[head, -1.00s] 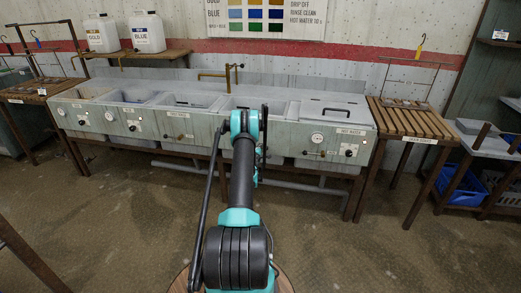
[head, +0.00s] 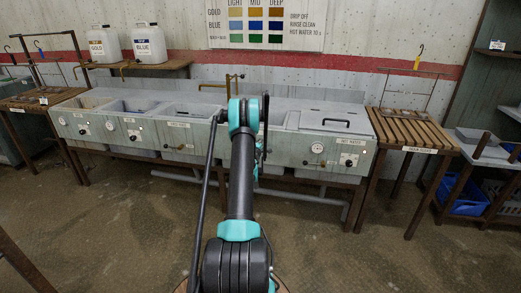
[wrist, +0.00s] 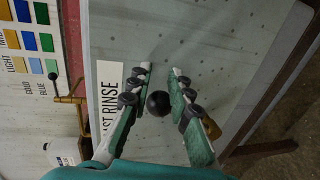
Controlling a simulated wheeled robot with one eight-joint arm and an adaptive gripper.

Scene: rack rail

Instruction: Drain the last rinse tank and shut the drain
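The last rinse tank's label (wrist: 108,100) shows on the grey front panel (wrist: 185,35) in the wrist view. A black ball knob (wrist: 158,103) sits beside that label, with a brass part (wrist: 211,128) to its right. My gripper (wrist: 161,72) is open, with one finger on each side of the knob. I cannot tell whether either finger touches it. In the head view my arm hides my gripper, the knob and most of the last rinse front. I cannot see the water level in that tank.
The sink row also holds the hot water tank (head: 324,118) with a lid, at right. A brass tap (head: 234,77) stands behind. A slatted drain table (head: 408,133) stands at right, and two jugs (head: 103,44) (head: 149,44) stand on a shelf. Floor in front is clear.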

